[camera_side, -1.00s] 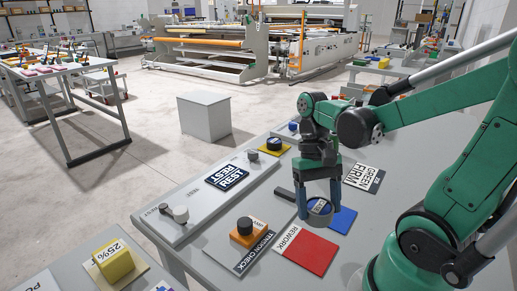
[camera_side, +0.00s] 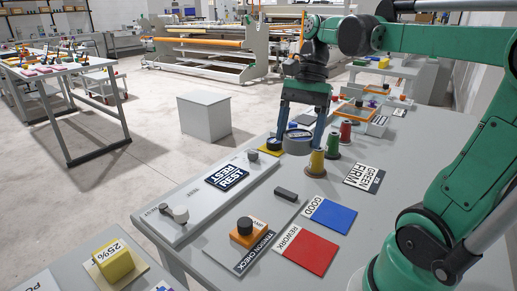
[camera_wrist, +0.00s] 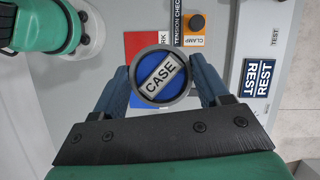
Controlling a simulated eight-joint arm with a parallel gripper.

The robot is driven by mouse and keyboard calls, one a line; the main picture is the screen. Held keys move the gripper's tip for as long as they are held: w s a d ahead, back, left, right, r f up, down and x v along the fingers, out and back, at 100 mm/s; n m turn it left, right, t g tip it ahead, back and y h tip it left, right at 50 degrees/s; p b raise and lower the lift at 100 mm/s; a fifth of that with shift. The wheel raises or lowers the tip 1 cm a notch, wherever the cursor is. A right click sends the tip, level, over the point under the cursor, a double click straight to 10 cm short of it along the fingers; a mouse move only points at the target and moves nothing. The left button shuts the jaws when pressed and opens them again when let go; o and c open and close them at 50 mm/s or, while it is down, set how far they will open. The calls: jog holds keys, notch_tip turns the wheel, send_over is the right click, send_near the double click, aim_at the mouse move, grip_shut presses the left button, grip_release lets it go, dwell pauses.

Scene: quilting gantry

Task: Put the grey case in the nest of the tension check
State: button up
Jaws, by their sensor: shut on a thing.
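The grey case (camera_side: 298,146) is a short round piece held between the two blue fingers of my gripper (camera_side: 300,141). My gripper is raised above the table, toward its back part. In the wrist view the case (camera_wrist: 160,76) shows a grey rim, a blue face and a CASE label, with a finger on each side. The tension check (camera_side: 258,256) is a grey plate at the table's front, with an orange clamp block (camera_side: 240,241) and a black knob. The wrist view shows its orange CLAMP block (camera_wrist: 193,40) beyond the case. I cannot make out the nest clearly.
A red REWORK pad (camera_side: 307,252) and a blue GOOD pad (camera_side: 336,217) lie right of the tension check. A dark bar (camera_side: 291,195) lies behind them. Red and green spools (camera_side: 333,143) stand near my gripper. A REST plate (camera_side: 227,178) is at left.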

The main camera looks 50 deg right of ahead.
aim_at(270, 208)
jog(key=w+d+m+t+h, duration=0.1)
jog(key=w+d+m+t, duration=0.4)
jog(key=m, duration=0.4)
jog(key=shift+m+g, duration=0.3)
jog(key=shift+g, duration=0.4)
jog(key=f, duration=0.6)
jog(key=a+f, duration=0.1)
jog(key=f, duration=0.6)
jog(key=w+f, duration=0.1)
jog(key=f, duration=0.5)
jog(key=shift+w+a+f, duration=0.1)
jog(key=shift+a+f, duration=0.05)
jog(key=shift+f, duration=0.1)
jog(key=shift+f, duration=0.1)
jog(key=o, duration=1.3)
